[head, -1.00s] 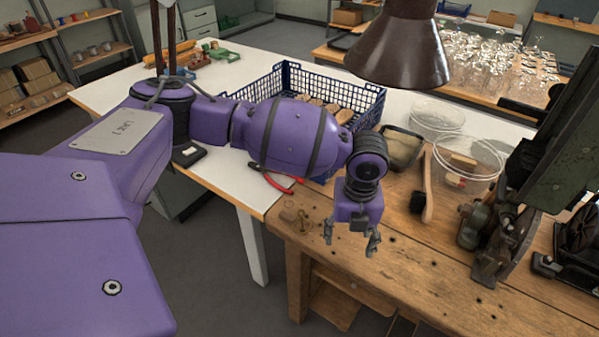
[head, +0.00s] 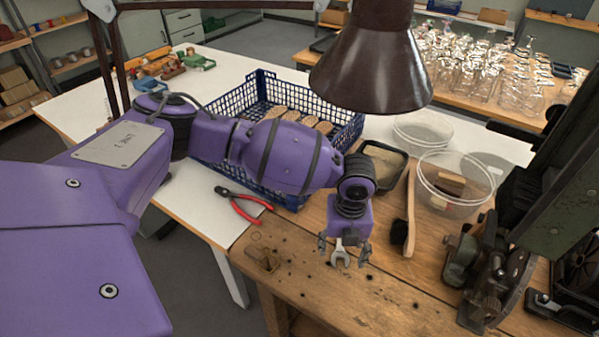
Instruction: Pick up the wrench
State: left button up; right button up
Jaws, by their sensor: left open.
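The wrench (head: 341,259) shows as a small silver open-ended head on the wooden bench, below and between the fingers of my left gripper. The rest of the wrench is hidden behind the gripper. My left gripper (head: 343,252) points down with its fingers apart, one on each side of the wrench head. I cannot tell whether the fingers touch it. My right gripper is not in view.
Red-handled pliers (head: 243,204) lie on the white table left of my gripper. A blue crate (head: 345,135) stands behind my arm. A brush (head: 405,215), clear tubs (head: 455,180) and a dark machine (head: 490,265) are to the right. A lamp shade (head: 372,65) hangs above.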

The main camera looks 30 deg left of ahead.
aim_at(340, 260)
pick_arm(q)
notch_tip(340, 260, down, 3)
jog(key=shift+f, duration=0.15)
jog(key=shift+w, duration=0.2)
jog(key=c, duration=1.5)
